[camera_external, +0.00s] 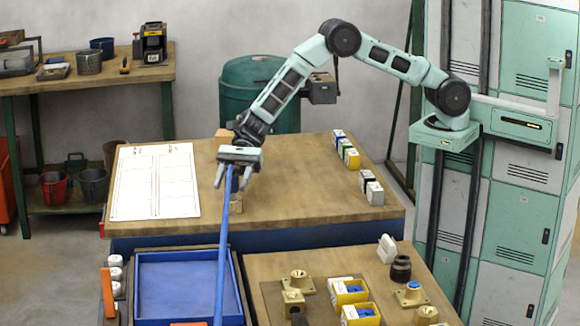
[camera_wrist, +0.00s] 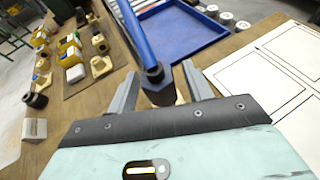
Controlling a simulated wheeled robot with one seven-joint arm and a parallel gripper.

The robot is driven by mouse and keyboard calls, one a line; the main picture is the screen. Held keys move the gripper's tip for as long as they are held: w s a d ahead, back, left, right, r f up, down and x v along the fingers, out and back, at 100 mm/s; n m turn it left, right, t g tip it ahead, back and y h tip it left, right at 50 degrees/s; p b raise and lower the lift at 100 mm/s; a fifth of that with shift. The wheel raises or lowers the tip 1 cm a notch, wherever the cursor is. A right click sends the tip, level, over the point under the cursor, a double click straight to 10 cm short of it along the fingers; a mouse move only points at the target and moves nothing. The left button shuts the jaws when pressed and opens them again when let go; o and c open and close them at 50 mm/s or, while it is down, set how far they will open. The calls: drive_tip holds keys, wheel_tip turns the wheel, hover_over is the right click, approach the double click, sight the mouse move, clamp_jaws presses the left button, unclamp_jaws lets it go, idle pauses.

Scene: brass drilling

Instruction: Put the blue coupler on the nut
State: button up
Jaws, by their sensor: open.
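My gripper (camera_external: 231,183) is open above the middle of the wooden worktable. A long blue bar (camera_external: 224,245) runs from between its fingers toward the front. In the wrist view the bar (camera_wrist: 140,38) ends in a dark blue angular piece (camera_wrist: 157,82) between the open fingers. I cannot tell whether a finger touches it, or whether this end is the coupler. A small brass-coloured block (camera_external: 236,204) stands on the table just below the gripper, partly hidden; I cannot tell if it is the nut. A brass fitting (camera_external: 413,297) with a blue top stands at the front right.
A blue tray (camera_external: 170,285) lies at the front. Brass fittings (camera_external: 293,302) and yellow boxes (camera_external: 349,291) with blue parts stand front right. Paper sheets (camera_external: 155,180) lie left on the table. Several small boxes (camera_external: 374,194) line its right side. Table between is mostly clear.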

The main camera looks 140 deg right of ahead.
drive_tip(key=shift+r, duration=0.25)
drive_tip(key=b+v, duration=0.2)
drive_tip(key=v, duration=1)
drive_tip(key=w+a+r+n+g+y, duration=0.1)
drive_tip(key=a+n+g+y, duration=0.15)
drive_tip(key=a, duration=0.65)
drive_tip(key=w+a+r+n+g+y, duration=0.15)
drive_tip(key=a+n, duration=0.25)
drive_tip(key=a, duration=0.5)
drive_tip(key=s+a+n+g, duration=0.3)
drive_tip(key=s+a+n, duration=0.2)
drive_tip(key=a, duration=0.6)
drive_tip(key=s+a+n+g, duration=0.4)
drive_tip(key=a+n, duration=0.2)
drive_tip(key=a, duration=0.5)
drive_tip(key=s+a+n+g+h, duration=0.2)
drive_tip(key=s+a+n+h, duration=0.1)
drive_tip(key=s+a+n, duration=0.65)
drive_tip(key=s+a+n+h, duration=0.1)
drive_tip(key=s+n+h, duration=0.1)
drive_tip(key=s+n, duration=0.4)
drive_tip(key=s+a+f+n+h, duration=0.1)
drive_tip(key=s+n, duration=0.5)
drive_tip(key=s, duration=0.7)
drive_tip(key=shift+s+a+h, duration=0.3)
drive_tip(key=shift+a+h, duration=0.3)
drive_tip(key=shift+h, duration=0.6)
drive_tip(key=shift+f, duration=0.1)
